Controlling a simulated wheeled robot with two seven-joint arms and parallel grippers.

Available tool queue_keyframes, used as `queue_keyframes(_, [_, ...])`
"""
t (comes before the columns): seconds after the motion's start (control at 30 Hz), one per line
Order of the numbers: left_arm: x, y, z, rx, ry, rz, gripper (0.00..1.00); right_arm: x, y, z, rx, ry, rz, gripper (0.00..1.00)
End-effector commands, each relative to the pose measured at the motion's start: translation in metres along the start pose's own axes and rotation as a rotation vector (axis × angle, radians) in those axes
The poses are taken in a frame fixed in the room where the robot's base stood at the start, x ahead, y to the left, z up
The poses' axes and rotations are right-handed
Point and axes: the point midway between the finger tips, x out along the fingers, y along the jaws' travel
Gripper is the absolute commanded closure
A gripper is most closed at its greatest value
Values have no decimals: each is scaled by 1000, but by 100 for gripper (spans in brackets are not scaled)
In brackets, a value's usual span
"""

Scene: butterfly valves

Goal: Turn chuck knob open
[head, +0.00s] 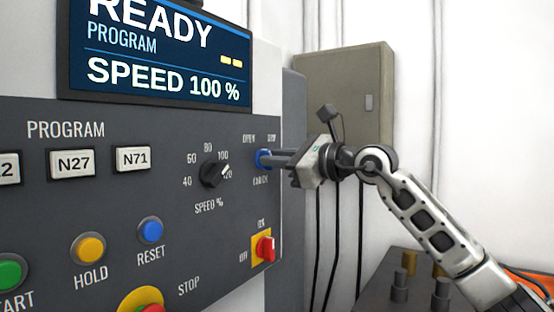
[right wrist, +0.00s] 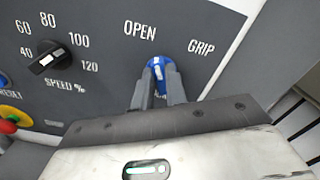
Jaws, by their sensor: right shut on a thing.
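The blue chuck knob (head: 264,159) sits at the right edge of the dark control panel, under small labels. In the right wrist view the knob (right wrist: 158,66) has a white pointer mark and lies below the words OPEN and GRIP, its mark near upright between them. My right gripper (head: 272,160) reaches the panel from the right and is shut on the knob. In the right wrist view its two fingers (right wrist: 160,85) clasp the knob from below and hide its lower part and the label under it. My left gripper is not in view.
The black speed knob (head: 215,174) is close left of the chuck knob. A red switch on a yellow plate (head: 264,249) sits below. Program, HOLD (head: 88,249) and RESET (head: 150,230) buttons are further left. A grey cabinet (head: 365,90) with hanging cables stands behind my arm.

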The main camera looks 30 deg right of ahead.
Motion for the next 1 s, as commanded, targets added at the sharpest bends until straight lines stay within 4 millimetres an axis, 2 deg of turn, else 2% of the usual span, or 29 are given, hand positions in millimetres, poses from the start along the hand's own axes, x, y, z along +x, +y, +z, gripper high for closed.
queue_keyframes(0.6, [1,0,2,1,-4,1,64,0,1,0,-48,1,1,100])
queue_keyframes(0.63, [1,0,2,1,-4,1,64,0,1,0,-48,1,1,84])
queue_keyframes(0.7, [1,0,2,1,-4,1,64,0,0,0,-47,1,1,65])
queue_keyframes(1.0, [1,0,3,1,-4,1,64,-1,0,0,-45,1,0,65])
